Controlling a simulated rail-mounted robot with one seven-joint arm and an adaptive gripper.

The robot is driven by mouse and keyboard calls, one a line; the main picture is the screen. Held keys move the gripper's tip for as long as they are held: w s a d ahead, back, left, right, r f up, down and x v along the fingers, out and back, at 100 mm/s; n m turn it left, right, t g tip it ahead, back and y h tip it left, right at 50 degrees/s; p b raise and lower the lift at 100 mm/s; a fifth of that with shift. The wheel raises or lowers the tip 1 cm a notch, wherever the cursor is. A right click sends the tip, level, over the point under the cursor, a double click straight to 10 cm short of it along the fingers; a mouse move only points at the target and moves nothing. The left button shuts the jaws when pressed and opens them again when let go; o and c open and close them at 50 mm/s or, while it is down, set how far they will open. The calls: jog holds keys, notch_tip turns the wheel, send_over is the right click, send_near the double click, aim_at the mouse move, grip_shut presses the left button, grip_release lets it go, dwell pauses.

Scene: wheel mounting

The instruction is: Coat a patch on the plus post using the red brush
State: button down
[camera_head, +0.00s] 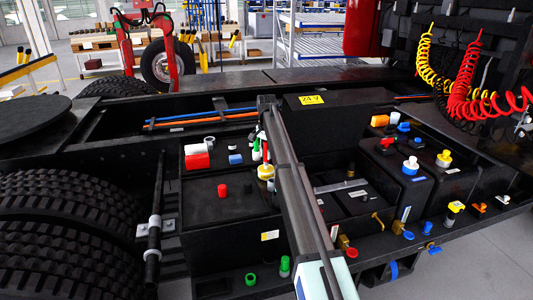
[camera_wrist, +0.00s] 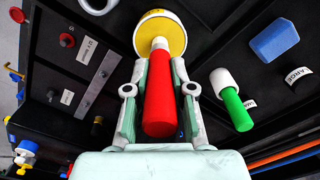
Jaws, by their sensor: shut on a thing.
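The red brush (camera_wrist: 160,100) is held between the fingers of my gripper (camera_wrist: 159,90), which is shut on its handle. Its pale head points at a round yellow-filled pot (camera_wrist: 158,28) with a white rim and overlaps the yellow surface in the wrist view; I cannot tell whether they touch. The pot shows in the head view (camera_head: 265,172) beside my arm, which hides much of this spot. A dark post with a red ring (camera_wrist: 67,41) stands at the left of the wrist view, apart from the brush. I cannot read which post is plus.
A green brush (camera_wrist: 236,108) with a white head stands right of my gripper. A blue block (camera_wrist: 275,40) and a white ring (camera_wrist: 98,4) are nearby. A red cap (camera_head: 222,190) is on the dark box top. Coiled red hoses (camera_head: 468,90) hang at the right.

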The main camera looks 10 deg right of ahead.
dwell(0.3)
jog(key=shift+r+p, duration=1.55)
jog(key=shift+r, duration=1.95)
